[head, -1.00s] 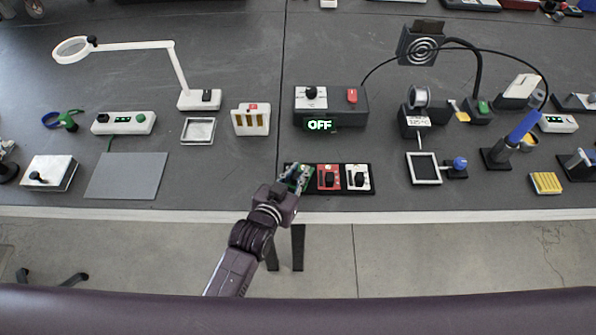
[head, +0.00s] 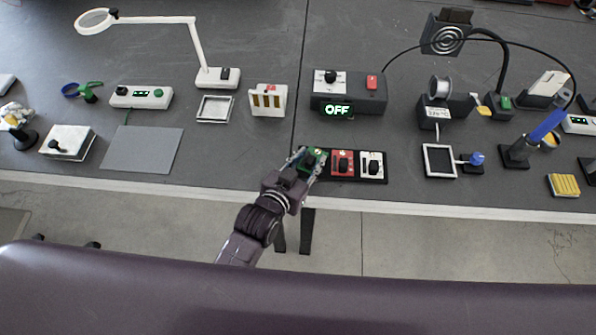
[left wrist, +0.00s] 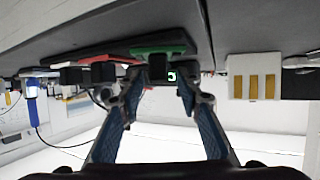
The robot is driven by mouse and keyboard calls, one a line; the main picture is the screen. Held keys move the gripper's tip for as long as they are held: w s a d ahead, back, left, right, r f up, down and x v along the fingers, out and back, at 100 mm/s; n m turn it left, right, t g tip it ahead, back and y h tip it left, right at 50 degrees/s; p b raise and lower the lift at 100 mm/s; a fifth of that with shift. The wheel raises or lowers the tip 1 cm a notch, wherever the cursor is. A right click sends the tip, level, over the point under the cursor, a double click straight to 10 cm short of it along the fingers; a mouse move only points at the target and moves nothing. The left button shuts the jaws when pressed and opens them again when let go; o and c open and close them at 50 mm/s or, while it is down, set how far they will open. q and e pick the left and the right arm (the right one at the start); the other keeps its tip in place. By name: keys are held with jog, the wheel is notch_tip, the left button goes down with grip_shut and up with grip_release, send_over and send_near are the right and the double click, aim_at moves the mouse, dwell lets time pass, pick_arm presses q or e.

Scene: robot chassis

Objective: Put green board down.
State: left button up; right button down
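A green board (head: 314,158) sits at the left end of a dark tray (head: 331,178), beside a red board (head: 342,162) and a white board (head: 372,166). It looks level with them. My left gripper (head: 309,163) is at the green board, fingers apart on either side of it. In the left wrist view the green board (left wrist: 160,48) carries a dark knob between my fingertips (left wrist: 163,82); a small gap shows beside the knob. My fingers partly hide the board in the head view. My right gripper is not in view.
A power box (head: 348,92) with an OFF display stands behind the tray. A white holder (head: 267,100) with yellow strips is behind left. A grey mat (head: 142,149) lies far left.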

pick_arm(q)
jog(key=v, duration=1)
jog(key=shift+s+a, duration=0.1)
jog(key=shift+s, duration=0.05)
jog(key=s+a+f+n+g+y, duration=0.1)
jog(key=s+a+f+g+y, duration=0.1)
jog(key=s+a+g, duration=0.4)
jog(key=s+a+f+n+g+y, duration=0.1)
jog(key=s+a+f+g+y, duration=0.2)
jog(key=s+a, duration=0.6)
notch_tip(320, 180, down, 27)
jog(key=s+g, duration=0.1)
jog(key=s, duration=0.2)
jog(key=s+a+f+g, duration=0.1)
jog(key=s+a+f, duration=0.3)
jog(key=s+f, duration=1.1)
jog(key=shift+s, duration=0.6)
jog(key=shift+f, duration=0.1)
